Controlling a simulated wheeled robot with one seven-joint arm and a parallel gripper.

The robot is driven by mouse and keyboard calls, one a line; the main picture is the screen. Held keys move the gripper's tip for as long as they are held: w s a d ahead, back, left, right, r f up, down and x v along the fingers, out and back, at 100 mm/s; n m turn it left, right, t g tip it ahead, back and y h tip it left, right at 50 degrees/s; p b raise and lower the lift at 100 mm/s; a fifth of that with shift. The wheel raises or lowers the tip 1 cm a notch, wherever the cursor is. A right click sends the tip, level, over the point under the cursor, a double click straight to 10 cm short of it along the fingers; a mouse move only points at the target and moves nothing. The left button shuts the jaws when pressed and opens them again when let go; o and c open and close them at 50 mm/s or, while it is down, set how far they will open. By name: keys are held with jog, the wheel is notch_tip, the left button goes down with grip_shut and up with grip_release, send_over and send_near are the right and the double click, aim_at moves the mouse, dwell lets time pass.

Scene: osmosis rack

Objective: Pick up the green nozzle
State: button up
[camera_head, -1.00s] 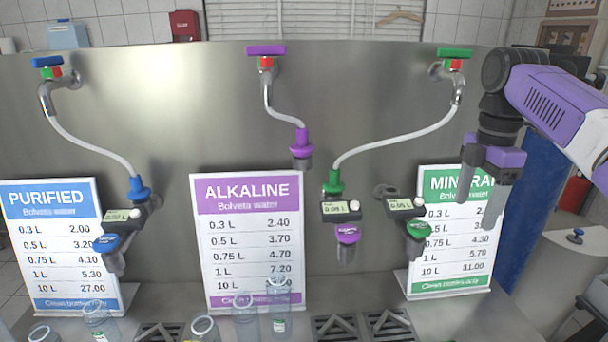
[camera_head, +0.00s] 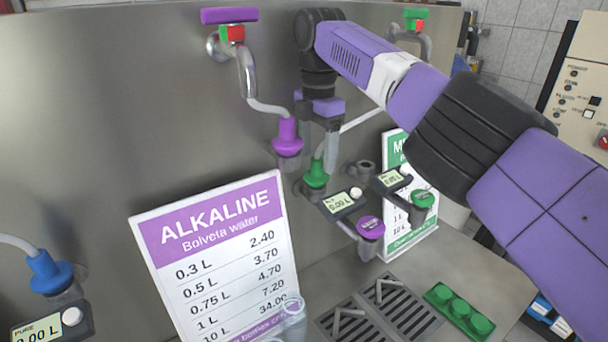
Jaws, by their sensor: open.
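The green nozzle (camera_head: 316,176) is on the end of the white hose from the green-handled tap (camera_head: 416,19). It sits upright above a dark meter with a display (camera_head: 341,203). My gripper (camera_head: 322,160) points downward at the nozzle, its grey fingers just above and behind or around its upper part; I cannot tell which. The gripper is open and holds nothing that I can see. Part of the hose is hidden behind the fingers and arm.
A purple nozzle (camera_head: 287,138) hangs close to the left of the fingers. The alkaline sign (camera_head: 215,262) stands in front left. Drain grates (camera_head: 400,309) lie below.

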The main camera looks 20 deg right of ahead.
aim_at(317, 177)
jog(key=shift+s+f+p, duration=0.2)
jog(key=shift+f+p, duration=0.75)
jog(key=shift+f, duration=2.4)
jog(key=shift+c, duration=0.2)
jog(key=c, duration=1.3)
jog(key=shift+o, duration=0.2)
jog(key=shift+r, duration=0.1)
